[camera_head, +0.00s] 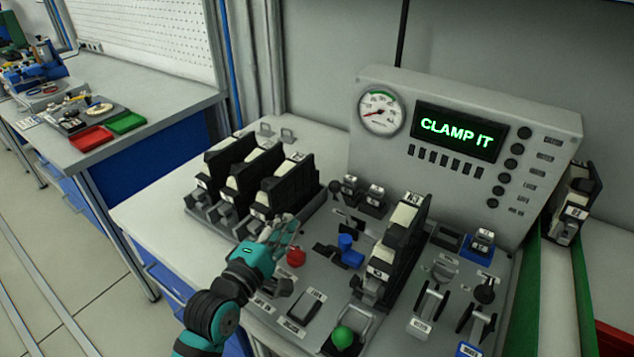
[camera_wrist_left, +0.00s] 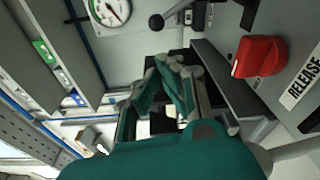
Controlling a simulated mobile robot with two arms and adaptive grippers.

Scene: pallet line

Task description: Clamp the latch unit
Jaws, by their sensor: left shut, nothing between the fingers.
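The latch unit (camera_head: 403,228), black with cream faces and marked N3, stands in the fixture on the grey bench panel. A blue clamp part (camera_head: 349,250) sits just to its left. My left gripper (camera_head: 287,231) is shut and empty, above the panel left of the blue part, apart from the latch unit. In the left wrist view its fingers (camera_wrist_left: 172,78) are drawn together. My right gripper is out of view.
A console with a gauge (camera_head: 381,111) and a screen (camera_head: 458,132) reading CLAMP IT stands behind. Several similar units (camera_head: 248,180) stand in a rack at left. A green knob (camera_head: 343,337) and levers (camera_head: 429,302) are in front. Another unit (camera_head: 571,205) sits at right.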

